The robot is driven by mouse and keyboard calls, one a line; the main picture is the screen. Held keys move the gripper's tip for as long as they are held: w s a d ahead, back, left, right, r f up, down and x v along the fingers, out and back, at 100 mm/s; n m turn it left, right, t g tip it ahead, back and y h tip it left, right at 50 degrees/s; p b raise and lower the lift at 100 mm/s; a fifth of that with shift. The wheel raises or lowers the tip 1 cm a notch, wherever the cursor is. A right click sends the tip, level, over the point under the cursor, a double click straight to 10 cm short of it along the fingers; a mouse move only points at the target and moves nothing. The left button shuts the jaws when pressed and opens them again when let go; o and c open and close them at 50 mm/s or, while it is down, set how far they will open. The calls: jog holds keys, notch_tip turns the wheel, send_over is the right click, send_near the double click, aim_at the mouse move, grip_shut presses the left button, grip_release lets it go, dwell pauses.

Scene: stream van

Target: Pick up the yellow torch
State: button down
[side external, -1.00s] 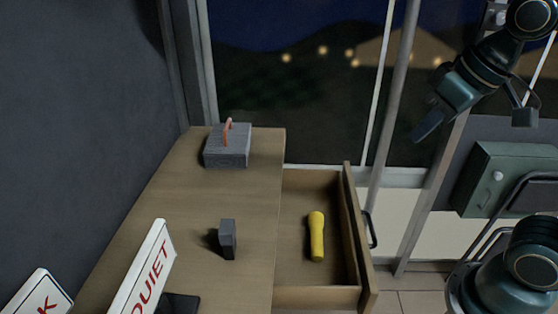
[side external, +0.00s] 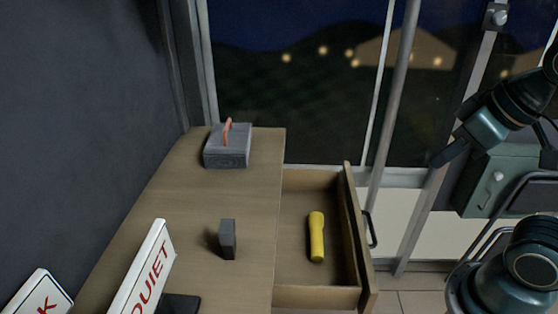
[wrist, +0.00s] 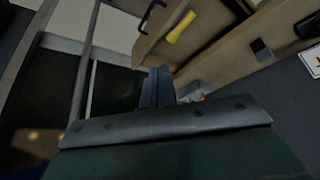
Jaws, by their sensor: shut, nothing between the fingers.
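The yellow torch (side external: 317,237) lies in the open drawer (side external: 293,262) at the right side of the wooden desk. In the wrist view the torch (wrist: 181,27) shows near the top, beyond my fingers. My gripper (side external: 436,161) hangs in the air right of the drawer and above it, well apart from the torch. In the wrist view my gripper (wrist: 157,85) has its fingers together with nothing between them.
On the desk (side external: 215,194) stand a grey box (side external: 227,152) with an orange handle, a small dark block (side external: 228,239) and a QUIET sign (side external: 150,275). The drawer front has a dark handle (side external: 371,230). A grey pole (side external: 387,120) rises behind the drawer, near a window. A green case (side external: 488,190) is at right.

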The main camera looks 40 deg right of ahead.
jog(key=c, duration=1.1)
grip_release()
jog(key=shift+o, duration=0.2)
jog(key=shift+w, duration=0.1)
jog(key=w+a+f+m+g+h, duration=0.1)
jog(key=w+a+f+m+h, duration=0.3)
jog(key=w+a+f+m, duration=0.5)
jog(key=w+a+f, duration=0.3)
jog(key=w+f, duration=0.1)
jog(key=f, duration=0.3)
jog(key=shift+w+a+f, duration=0.15)
jog(key=shift+w+a, duration=0.05)
jog(key=shift+f, duration=0.1)
